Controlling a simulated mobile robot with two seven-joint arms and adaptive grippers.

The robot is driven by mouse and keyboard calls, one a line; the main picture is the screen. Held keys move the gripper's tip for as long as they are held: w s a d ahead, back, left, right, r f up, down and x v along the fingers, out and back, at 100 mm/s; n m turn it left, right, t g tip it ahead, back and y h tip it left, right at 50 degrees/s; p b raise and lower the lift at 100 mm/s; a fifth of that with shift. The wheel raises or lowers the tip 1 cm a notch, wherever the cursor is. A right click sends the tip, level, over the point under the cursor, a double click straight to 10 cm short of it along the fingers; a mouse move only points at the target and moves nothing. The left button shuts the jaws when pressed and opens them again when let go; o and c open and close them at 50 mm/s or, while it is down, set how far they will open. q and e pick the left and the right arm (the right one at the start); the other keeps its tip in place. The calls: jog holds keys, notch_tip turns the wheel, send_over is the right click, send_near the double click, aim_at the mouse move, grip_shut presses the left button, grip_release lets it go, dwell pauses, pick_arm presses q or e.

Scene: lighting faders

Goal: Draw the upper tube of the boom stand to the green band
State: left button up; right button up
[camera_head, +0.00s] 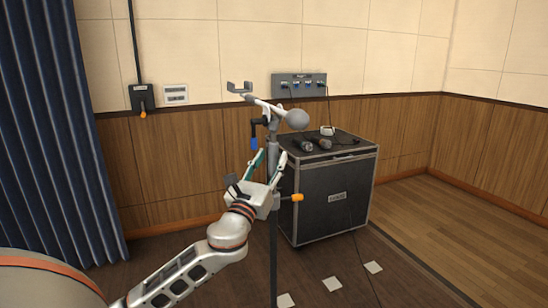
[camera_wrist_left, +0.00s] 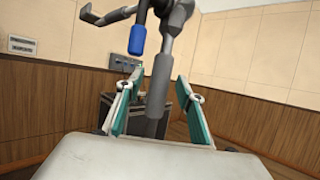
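The boom stand's grey upper tube (camera_head: 273,150) rises upright to a boom with a round grey ball (camera_head: 298,118) and a forked end (camera_head: 240,88). A blue handle (camera_head: 254,136) hangs beside the tube, and an orange knob (camera_head: 297,197) sticks out lower on the stand. My left gripper (camera_head: 268,156) is open at the upper tube. In the left wrist view the tube (camera_wrist_left: 160,85) stands between the teal finger pads, with a gap to each side. The blue handle (camera_wrist_left: 137,40) is above the left finger there. I cannot make out a green band. My right gripper is not in view.
A black case (camera_head: 325,200) stands behind and right of the stand, with microphones (camera_head: 322,144) on top. A wall panel with plugs (camera_head: 299,86) and a switch box (camera_head: 142,97) are on the back wall. A dark blue curtain (camera_head: 60,130) hangs at left. The right floor is clear.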

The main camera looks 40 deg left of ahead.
pick_arm(q)
jog(key=shift+x, duration=1.05)
